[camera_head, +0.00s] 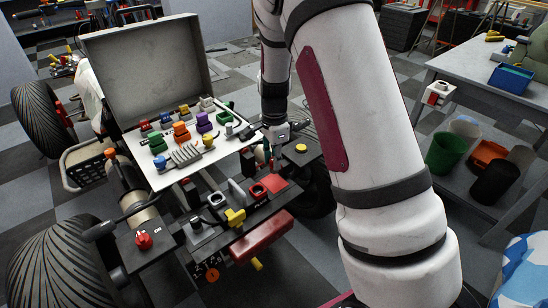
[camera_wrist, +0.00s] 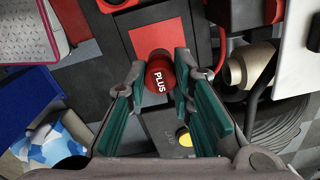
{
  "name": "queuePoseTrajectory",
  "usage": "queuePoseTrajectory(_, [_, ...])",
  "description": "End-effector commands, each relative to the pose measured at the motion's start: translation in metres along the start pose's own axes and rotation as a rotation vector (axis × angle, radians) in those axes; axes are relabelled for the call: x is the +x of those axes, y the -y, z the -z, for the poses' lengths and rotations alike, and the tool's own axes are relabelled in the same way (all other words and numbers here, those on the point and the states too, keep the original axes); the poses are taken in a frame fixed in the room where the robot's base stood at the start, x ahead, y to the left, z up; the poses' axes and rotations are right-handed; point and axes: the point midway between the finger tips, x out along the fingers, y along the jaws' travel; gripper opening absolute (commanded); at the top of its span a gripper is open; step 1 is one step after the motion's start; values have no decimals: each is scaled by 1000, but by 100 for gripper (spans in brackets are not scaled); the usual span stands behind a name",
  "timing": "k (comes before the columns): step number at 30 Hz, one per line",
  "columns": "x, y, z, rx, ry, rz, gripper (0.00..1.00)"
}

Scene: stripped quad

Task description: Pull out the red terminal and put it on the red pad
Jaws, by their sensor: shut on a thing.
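The red terminal (camera_wrist: 160,77), a round red cap lettered PLUS, sits between the teal-padded fingers of my gripper (camera_wrist: 160,66) in the wrist view. My gripper is shut on it. A flat red square, the red pad (camera_wrist: 150,38), shows just past the terminal in the wrist view. In the head view the red pad (camera_head: 277,183) lies at the right end of the dark front tray. There, my gripper is small and partly hidden among dark parts above the pad. I cannot tell how high the terminal is over the pad.
A black box with a yellow button (camera_head: 301,148) stands beside the pad. A red ring-shaped part (camera_head: 257,190) and a yellow part (camera_head: 235,217) are on the dark tray. A white panel (camera_head: 165,180) carries several coloured parts. A cable (camera_wrist: 268,85) runs at the right of the wrist view.

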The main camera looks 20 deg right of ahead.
Motion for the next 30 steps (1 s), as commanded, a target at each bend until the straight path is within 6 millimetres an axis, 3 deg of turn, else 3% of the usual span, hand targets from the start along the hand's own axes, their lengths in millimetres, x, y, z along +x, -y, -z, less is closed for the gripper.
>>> queuePoseTrajectory(19, [38, 0, 0, 2, 1, -2, 0])
queuePoseTrajectory(30, [40, 0, 0, 1, 0, 0, 0])
